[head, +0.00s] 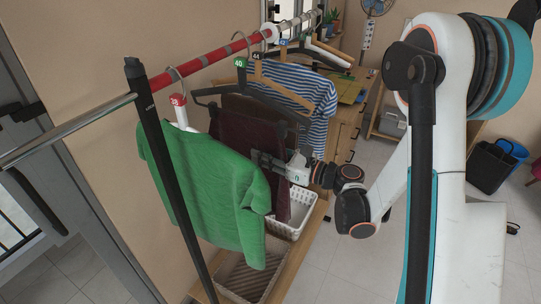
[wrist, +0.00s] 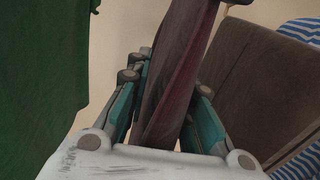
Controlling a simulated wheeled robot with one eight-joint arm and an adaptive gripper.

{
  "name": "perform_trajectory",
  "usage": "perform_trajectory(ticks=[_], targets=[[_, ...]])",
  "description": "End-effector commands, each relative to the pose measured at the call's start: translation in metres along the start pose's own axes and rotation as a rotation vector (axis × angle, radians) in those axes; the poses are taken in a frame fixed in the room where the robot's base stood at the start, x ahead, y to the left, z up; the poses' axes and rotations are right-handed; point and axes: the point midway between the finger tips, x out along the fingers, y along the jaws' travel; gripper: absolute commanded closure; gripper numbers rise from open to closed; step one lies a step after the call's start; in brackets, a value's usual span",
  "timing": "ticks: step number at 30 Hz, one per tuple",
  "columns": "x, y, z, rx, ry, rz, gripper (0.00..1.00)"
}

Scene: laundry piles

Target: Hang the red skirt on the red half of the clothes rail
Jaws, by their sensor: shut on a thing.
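The red skirt (head: 243,137), dark maroon, hangs in the head view between the green top and a brown garment. In the wrist view the skirt (wrist: 178,85) runs up between my fingers. My gripper (head: 268,163) is shut on the skirt from its right side, well below the rail. A dark hanger (head: 215,91) with a green "40" tag is above the skirt; its hook is at the red half of the clothes rail (head: 205,60). I cannot tell whether the hook rests on the rail. The skirt's left part is hidden behind the green top.
A green top (head: 210,185) hangs nearest, close left of the skirt. A brown garment (wrist: 248,85) and a blue-striped shirt (head: 300,90) hang behind. White (head: 305,217) and brown (head: 237,283) baskets sit below. A black rail post (head: 165,160) stands in front.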

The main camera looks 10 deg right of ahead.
Motion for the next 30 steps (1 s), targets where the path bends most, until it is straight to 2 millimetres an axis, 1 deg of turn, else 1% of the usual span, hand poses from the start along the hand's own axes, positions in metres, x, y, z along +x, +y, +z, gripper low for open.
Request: perform_trajectory(ticks=[17,21,30], targets=[[0.042,0.0,0.001,0.0,-0.001,0.001,1.0],[0.041,0.0,-0.013,0.0,-0.001,-0.001,1.0],[0.041,0.001,-0.023,0.0,-0.001,-0.001,1.0]])
